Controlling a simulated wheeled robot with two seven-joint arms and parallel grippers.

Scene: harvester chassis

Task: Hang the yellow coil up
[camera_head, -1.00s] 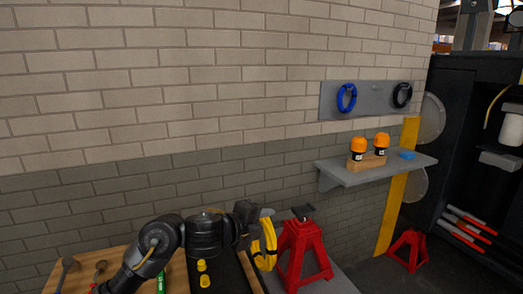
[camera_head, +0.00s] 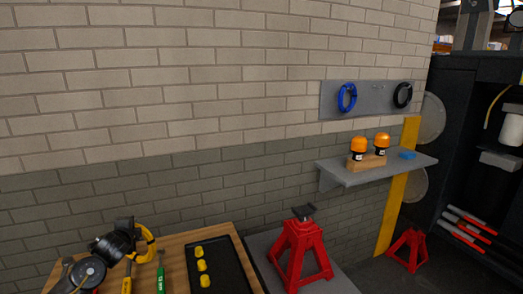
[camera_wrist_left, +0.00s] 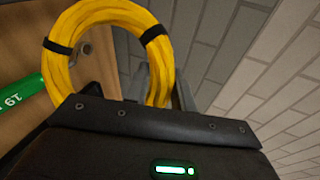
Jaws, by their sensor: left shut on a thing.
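The yellow coil (camera_head: 149,243) is a ring with black ties, held by my left gripper (camera_head: 136,232) above the wooden bench at the lower left. In the left wrist view the coil (camera_wrist_left: 160,62) stands up beyond the gripper body, and its lower part is hidden. My left gripper is shut on it. A grey wall panel (camera_head: 361,103) at the upper right carries a blue coil (camera_head: 342,98) on its left and a black coil (camera_head: 397,95) on its right. The space between those coils is bare of any coil. My right gripper is not in view.
The wooden bench (camera_head: 178,246) holds a black tray (camera_head: 228,262) with yellow pieces and a green-handled tool (camera_head: 161,279). A red jack stand (camera_head: 301,245) stands right of it. A grey shelf (camera_head: 345,179) with orange-topped items juts out below the panel.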

